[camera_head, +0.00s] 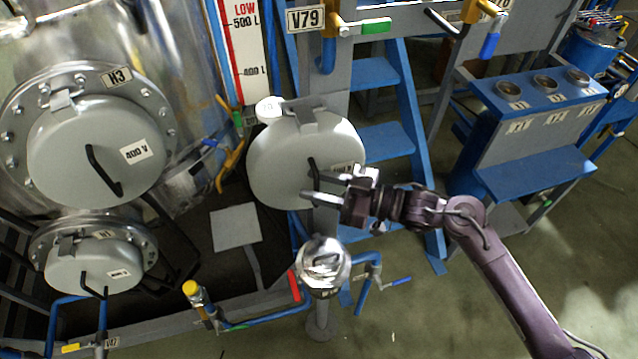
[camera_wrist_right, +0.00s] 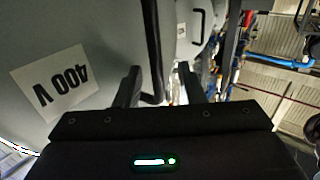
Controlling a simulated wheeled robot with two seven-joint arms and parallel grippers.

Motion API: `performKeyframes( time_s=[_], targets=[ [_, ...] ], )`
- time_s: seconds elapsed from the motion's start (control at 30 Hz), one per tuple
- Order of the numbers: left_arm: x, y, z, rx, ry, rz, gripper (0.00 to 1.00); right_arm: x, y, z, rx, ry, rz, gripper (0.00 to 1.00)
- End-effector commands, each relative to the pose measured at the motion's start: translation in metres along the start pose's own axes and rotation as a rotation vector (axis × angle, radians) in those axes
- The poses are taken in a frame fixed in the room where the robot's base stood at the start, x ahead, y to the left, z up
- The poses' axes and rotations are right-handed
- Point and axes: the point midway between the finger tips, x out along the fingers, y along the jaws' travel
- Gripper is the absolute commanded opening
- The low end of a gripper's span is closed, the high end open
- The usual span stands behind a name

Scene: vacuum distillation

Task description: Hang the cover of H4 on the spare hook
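A round grey cover (camera_head: 285,165) with a black bar handle (camera_head: 312,170) and a bracket at its top is upright in front of the grey post in the head view. Its label is partly hidden by my gripper; the wrist view shows the label (camera_wrist_right: 55,82) upside down, reading 400 V. My right gripper (camera_head: 330,187) is at the cover's right side. In the wrist view its fingers (camera_wrist_right: 160,85) are apart, with the handle (camera_wrist_right: 152,45) between them and a gap on the right. No H4 tag is readable. I cannot tell what holds the cover. My left gripper is not in view.
A flange marked N3 (camera_head: 118,77) with its own 400 V cover (camera_head: 85,150) is at left. A smaller covered flange (camera_head: 90,265) is below it. A shiny round fitting (camera_head: 323,265) stands below my gripper. Blue stairs (camera_head: 385,140) and a blue console (camera_head: 535,170) are at right.

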Motion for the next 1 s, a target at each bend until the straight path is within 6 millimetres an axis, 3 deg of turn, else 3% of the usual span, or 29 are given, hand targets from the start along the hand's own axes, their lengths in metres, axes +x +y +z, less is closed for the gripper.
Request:
performKeyframes(
  time_s=[0.27, 0.7, 0.9, 1.0],
  targets=[
    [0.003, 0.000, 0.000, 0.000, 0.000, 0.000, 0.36, -0.008, 0.000, 0.004, 0.003, -0.005, 0.001, 0.36],
    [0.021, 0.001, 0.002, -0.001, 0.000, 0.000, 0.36, -0.072, 0.000, 0.003, 0.000, -0.003, 0.001, 0.36],
    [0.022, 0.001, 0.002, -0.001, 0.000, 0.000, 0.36, -0.079, 0.001, 0.002, 0.003, -0.001, 0.004, 0.36],
    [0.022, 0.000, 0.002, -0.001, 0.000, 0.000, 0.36, -0.081, 0.012, 0.017, 0.021, -0.010, 0.052, 0.36]
  ],
)
